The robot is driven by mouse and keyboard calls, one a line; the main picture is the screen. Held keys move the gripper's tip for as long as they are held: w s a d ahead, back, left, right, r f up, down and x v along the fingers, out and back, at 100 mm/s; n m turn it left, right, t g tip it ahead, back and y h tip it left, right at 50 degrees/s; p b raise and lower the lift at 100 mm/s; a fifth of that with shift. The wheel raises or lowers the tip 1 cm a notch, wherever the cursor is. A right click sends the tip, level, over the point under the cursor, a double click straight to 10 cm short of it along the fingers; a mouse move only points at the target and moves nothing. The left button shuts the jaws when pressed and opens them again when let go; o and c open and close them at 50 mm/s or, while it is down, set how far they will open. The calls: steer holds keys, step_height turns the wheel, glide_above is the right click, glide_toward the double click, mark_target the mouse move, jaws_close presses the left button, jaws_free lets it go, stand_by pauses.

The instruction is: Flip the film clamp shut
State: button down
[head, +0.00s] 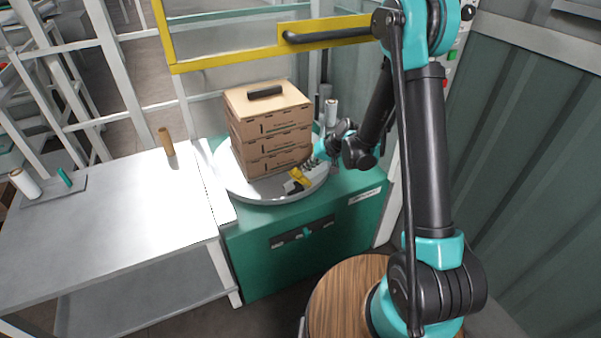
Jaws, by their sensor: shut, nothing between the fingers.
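The film clamp (298,175) has a yellow part and a pale grey part. It sits at the front right of the round turntable (246,190), beside the foot of the box stack. My gripper (308,165) reaches in from the right, low over the turntable, and its shut fingers are close to the clamp's yellow part. Whether they touch it is too small to tell. Nothing shows held in the fingers. The clamp's exact angle is hard to tell, and my gripper partly hides the area behind it.
Several cardboard boxes (270,130) are stacked on the turntable, with a black item (265,92) on top. A yellow-framed guard (230,62) stands behind. A white roll (331,113) stands behind my gripper. The steel table (120,215) at left is mostly clear.

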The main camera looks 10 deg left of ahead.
mark_target(298, 173)
steer(key=shift+s+a+f, duration=0.55)
steer(key=shift+s+a, duration=0.05)
steer(key=shift+a, duration=0.3)
steer(key=shift+s+a+f, duration=0.55)
steer(key=shift+s+a, duration=0.05)
steer(key=shift+a, duration=0.25)
stand_by(2.6)
steer(key=shift+w+d+r, duration=0.55)
steer(key=shift+d, duration=0.25)
steer(key=shift+w+d+r, duration=0.4)
steer(key=shift+w+d, duration=0.05)
steer(key=shift+d, duration=0.2)
steer(key=shift+w+d+r, duration=0.45)
steer(key=shift+d, duration=0.25)
steer(key=shift+w+d+r, duration=0.4)
steer(key=shift+d, duration=0.2)
steer(key=shift+w+d+r, duration=0.35)
steer(key=shift+w+d, duration=0.05)
steer(key=shift+d, duration=0.2)
steer(key=shift+w+d+r, duration=0.4)
steer(key=shift+d, duration=0.2)
